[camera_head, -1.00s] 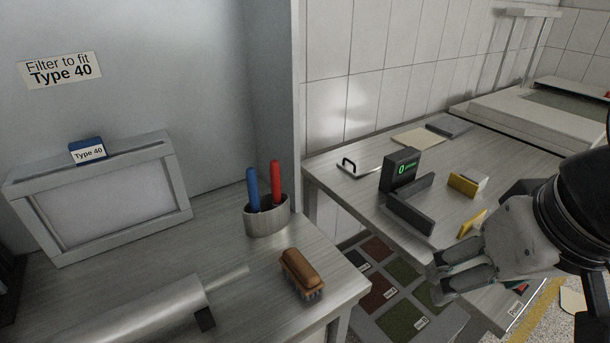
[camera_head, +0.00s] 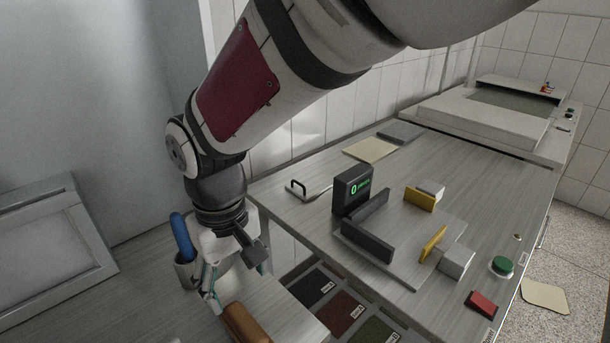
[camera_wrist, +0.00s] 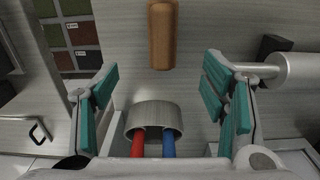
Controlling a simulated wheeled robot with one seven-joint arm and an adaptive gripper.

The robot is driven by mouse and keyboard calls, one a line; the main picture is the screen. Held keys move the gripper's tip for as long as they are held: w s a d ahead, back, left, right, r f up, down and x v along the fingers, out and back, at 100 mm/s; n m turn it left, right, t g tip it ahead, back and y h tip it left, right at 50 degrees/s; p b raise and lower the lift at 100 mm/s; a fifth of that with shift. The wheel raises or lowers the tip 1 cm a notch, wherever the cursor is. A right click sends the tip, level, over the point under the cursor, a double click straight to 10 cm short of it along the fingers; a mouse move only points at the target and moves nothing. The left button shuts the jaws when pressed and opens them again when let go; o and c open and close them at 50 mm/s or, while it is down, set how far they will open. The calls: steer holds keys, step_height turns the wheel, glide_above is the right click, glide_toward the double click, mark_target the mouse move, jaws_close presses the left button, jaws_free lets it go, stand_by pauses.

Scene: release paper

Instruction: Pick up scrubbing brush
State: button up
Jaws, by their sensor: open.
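The scrubbing brush (camera_head: 245,325) has a brown handle and lies on the grey table, cut off by the lower edge of the head view. In the wrist view its handle (camera_wrist: 162,35) shows upright at top centre, its bristles hidden. My gripper (camera_head: 238,285) points downward just behind the brush in the head view. In the wrist view my gripper (camera_wrist: 160,72) is open and empty with teal pads, and the brush is centred between the fingers, mostly past the tips.
A round metal cup (camera_wrist: 155,112) with a red and a blue handle stands close to my gripper; the cup (camera_head: 186,272) is beside it in the head view. A grey cylinder (camera_wrist: 295,70) lies at right. A second table holds a display device (camera_head: 352,190) and yellow blocks.

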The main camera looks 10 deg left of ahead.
mark_target(244, 322)
steer(key=f, duration=1.4)
steer(key=shift+a+f, duration=0.25)
steer(key=shift+f, duration=0.1)
steer(key=c, duration=1.4)
steer(key=shift+c, duration=0.2)
steer(key=shift+r, duration=0.2)
steer(key=shift+r+p, duration=0.4)
steer(key=shift+r, duration=0.15)
steer(key=r+p, duration=0.2)
steer(key=shift+s+d+r, duration=0.1)
steer(key=shift+s+r, duration=0.15)
steer(key=shift+r, duration=0.05)
steer(key=s+d+r+p, duration=0.1)
steer(key=s+d+p, duration=0.5)
steer(key=s, duration=0.7)
steer(key=shift+d, duration=1.05)
